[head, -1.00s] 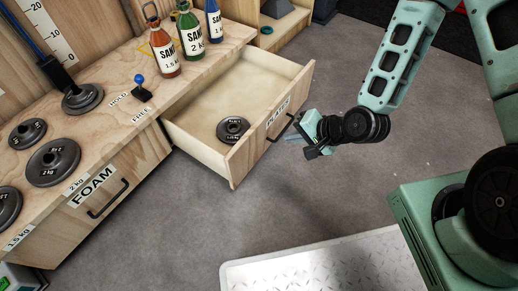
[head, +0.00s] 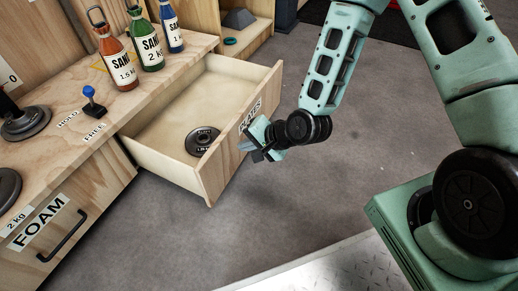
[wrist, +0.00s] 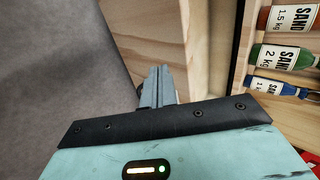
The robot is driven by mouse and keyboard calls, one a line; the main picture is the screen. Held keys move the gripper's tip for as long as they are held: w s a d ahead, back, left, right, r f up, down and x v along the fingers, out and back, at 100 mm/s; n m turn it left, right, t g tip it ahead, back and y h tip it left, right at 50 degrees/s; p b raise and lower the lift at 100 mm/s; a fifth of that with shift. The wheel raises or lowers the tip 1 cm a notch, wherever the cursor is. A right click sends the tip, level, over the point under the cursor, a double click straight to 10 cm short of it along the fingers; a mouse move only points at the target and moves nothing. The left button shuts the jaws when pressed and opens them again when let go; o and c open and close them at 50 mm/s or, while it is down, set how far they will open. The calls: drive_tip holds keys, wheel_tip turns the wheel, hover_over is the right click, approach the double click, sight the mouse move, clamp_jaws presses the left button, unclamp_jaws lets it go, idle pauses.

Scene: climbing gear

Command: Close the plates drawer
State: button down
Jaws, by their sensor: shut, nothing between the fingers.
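The plates drawer (head: 214,178) is wooden and pulled well out of the bench in the head view. A black weight plate (head: 203,141) lies flat inside it. The label on its front is partly hidden by my gripper (head: 246,147), which is at the middle of the drawer front. My gripper is shut and empty. In the wrist view the closed fingers (wrist: 156,88) reach toward the drawer front (wrist: 158,30), whose handle is mostly hidden behind them. I cannot tell whether the fingertips touch the front.
A blue-knobbed lever (head: 89,92) stands on the bench top between HOLD and FREE. Sand bottles (head: 146,42) stand behind the drawer. The foam drawer (head: 50,225) is shut.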

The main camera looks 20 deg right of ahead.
sight(223, 144)
drive_tip(key=w+a+b, duration=0.1)
drive_tip(key=w+a+f+b, duration=0.1)
drive_tip(key=shift+w+a, duration=0.3)
drive_tip(key=shift+w, duration=0.05)
drive_tip(key=shift+w+a+r, duration=0.15)
drive_tip(key=shift+w+a, duration=0.2)
drive_tip(key=shift+a, duration=0.05)
